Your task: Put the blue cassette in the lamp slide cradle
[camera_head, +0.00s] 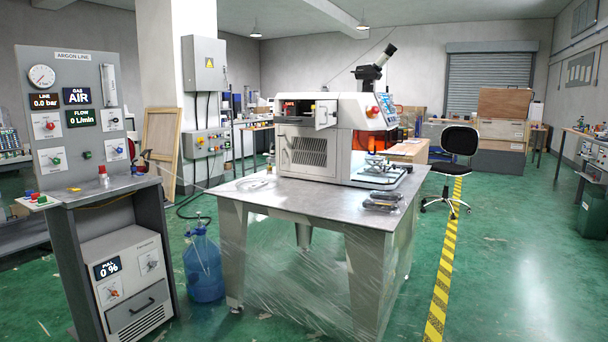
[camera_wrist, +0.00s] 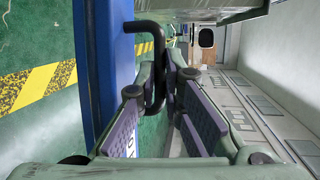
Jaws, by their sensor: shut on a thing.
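The blue cassette (camera_wrist: 117,65) shows in the wrist view as a large flat blue slab on the left, with a black bar handle (camera_wrist: 148,26) on its side. My gripper (camera_wrist: 164,86) is shut on this handle, its padded fingers closing on the black bar. The cassette's lower part is partly hidden behind a finger; a white label with dark marks shows there. My gripper and the cassette are not seen in the head view. A white bench machine (camera_head: 330,105) with an orange window stands on the metal table in the head view. I cannot make out the lamp slide cradle.
The metal table (camera_head: 255,198) has plastic film around its legs and a dark stack of flat items (camera_head: 382,200) at its near right corner. An argon panel (camera_head: 75,110) and blue bottle (camera_head: 203,268) stand left.

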